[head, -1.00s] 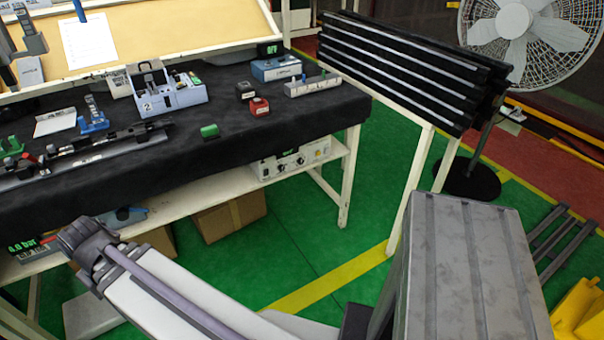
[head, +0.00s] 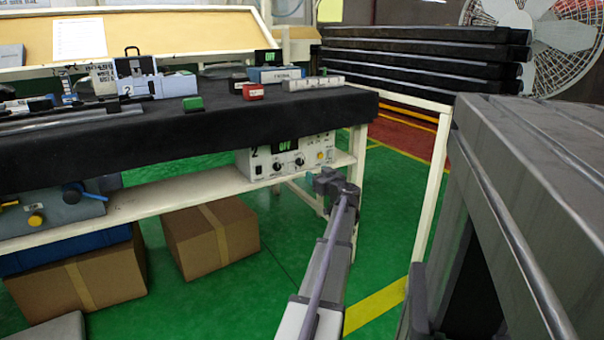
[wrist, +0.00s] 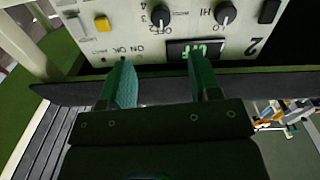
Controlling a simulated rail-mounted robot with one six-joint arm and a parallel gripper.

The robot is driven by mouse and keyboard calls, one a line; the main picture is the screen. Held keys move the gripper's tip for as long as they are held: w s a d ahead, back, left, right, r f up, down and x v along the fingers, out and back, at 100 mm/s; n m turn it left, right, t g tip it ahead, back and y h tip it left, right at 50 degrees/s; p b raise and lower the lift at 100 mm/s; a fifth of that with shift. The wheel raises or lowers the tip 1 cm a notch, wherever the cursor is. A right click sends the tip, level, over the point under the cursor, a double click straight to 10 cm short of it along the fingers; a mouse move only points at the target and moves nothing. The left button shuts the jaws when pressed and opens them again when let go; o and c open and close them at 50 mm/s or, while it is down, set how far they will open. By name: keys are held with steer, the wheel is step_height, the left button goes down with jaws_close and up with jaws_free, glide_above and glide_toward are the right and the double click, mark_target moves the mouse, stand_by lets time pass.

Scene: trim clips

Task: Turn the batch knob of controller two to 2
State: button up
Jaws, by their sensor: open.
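Controller two (head: 259,170), a white box with a "2" on its front, stands on the lower shelf under the black-topped bench. Its lit display (head: 285,146) reads OFF. In the wrist view, its panel (wrist: 130,22) appears upside down. One black knob (wrist: 160,15) has OFF, 2, 3 and 4 around it; another (wrist: 225,13) has LO and HI. Their pointer settings are too small to read surely. My gripper (wrist: 162,75) is open and empty, its green fingers apart in front of the panel, clear of both knobs. In the head view it (head: 328,184) is right of the controller.
A yellow button (wrist: 102,22) is on the same panel. A white bench leg (head: 357,165) stands close to my gripper. Cardboard boxes (head: 196,240) sit on the floor below the shelf. A grey-blue unit (head: 60,208) is on the shelf at left. Green floor is open in front.

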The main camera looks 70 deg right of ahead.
mark_target(301, 163)
steer(key=shift+n, duration=0.4)
steer(key=x, duration=1.1)
steer(key=shift+a+f, duration=0.1)
steer(key=shift+c, duration=0.3)
steer(key=c, duration=0.9)
steer(key=shift+o, duration=0.2)
